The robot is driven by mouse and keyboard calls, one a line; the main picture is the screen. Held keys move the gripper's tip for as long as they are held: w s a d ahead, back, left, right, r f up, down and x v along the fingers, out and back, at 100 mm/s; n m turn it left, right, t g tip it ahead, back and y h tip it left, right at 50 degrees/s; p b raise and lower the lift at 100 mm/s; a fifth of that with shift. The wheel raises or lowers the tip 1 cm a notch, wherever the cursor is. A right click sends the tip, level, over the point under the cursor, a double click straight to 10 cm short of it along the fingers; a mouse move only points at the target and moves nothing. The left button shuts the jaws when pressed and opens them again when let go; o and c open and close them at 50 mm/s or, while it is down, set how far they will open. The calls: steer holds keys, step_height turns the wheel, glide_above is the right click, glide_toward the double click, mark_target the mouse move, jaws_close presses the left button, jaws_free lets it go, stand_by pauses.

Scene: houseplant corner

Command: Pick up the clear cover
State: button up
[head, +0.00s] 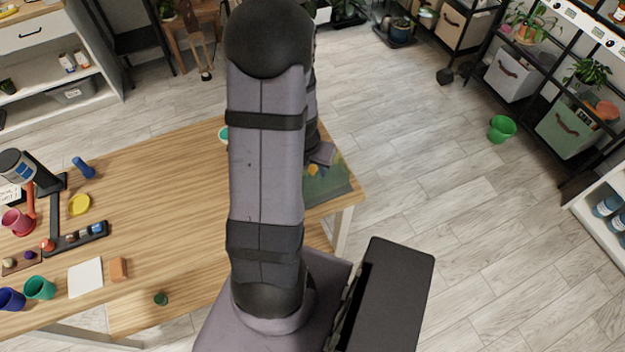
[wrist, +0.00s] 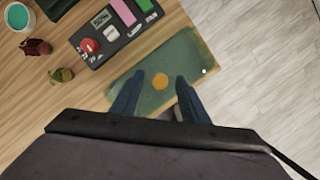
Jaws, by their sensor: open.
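My gripper (wrist: 159,78) is open, its two dark blue fingers apart over a dark green mat (wrist: 190,50) at the table's edge. A round orange spot or disc (wrist: 160,82) shows between the fingertips. A small white dot (wrist: 204,71) shows near the mat's right side. I cannot make out a clear cover for certain in either view; nothing is visible in the fingers. In the head view the green mat (head: 335,190) lies at the table's right end, partly hidden by my arm, and the fingertips cannot be made out.
A dark panel (wrist: 112,34) with a red knob and coloured blocks lies beside the mat. A teal cup (wrist: 18,16), a dark red item (wrist: 37,47) and an olive item (wrist: 61,75) stand left. The wooden table (head: 170,210) holds several cups. Floor lies beyond its edge.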

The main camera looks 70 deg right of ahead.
jaws_close()
steer(key=shift+r, duration=0.1)
